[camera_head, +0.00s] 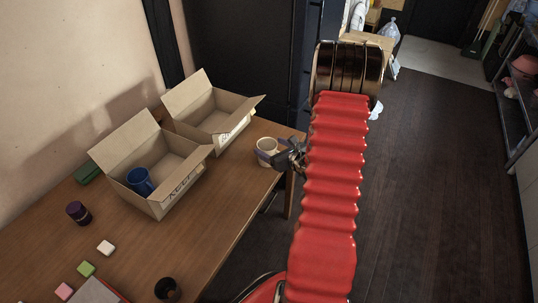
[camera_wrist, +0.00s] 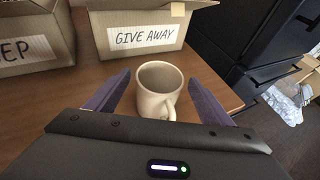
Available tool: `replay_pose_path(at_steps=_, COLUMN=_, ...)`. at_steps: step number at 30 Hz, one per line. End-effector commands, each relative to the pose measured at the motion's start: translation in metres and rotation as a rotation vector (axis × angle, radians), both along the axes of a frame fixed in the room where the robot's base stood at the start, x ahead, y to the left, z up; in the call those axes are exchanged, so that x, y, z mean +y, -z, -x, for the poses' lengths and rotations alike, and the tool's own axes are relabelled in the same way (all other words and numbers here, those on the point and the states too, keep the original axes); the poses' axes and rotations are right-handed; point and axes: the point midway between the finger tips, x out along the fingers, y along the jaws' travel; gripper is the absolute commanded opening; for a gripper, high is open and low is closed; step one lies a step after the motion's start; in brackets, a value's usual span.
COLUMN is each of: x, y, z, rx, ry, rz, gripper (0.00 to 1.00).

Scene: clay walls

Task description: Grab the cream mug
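The cream mug (camera_wrist: 156,92) stands upright on the wooden table, between the two purple fingers of my gripper (camera_wrist: 155,95) in the wrist view. Its handle points toward my gripper's body. My gripper is open, with a finger on each side of the mug and visible gaps between them. In the head view the mug (camera_head: 266,149) is near the table's right edge, with my gripper (camera_head: 272,152) at it from the right.
An open box labelled GIVE AWAY (camera_wrist: 139,38) stands just behind the mug. Another open box (camera_head: 163,191) holds a blue mug (camera_head: 140,181). A purple cylinder (camera_head: 79,213), a green block (camera_head: 87,269) and other small items lie on the table (camera_head: 205,232). Dark floor lies to the right.

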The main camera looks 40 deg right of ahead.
Motion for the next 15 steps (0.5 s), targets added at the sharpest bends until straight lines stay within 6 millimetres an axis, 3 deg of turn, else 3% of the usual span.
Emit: replay_pose_path(at_steps=15, x=-0.0001, y=0.0, z=0.0002, rx=0.0, ry=0.0, rz=0.0, gripper=0.38)
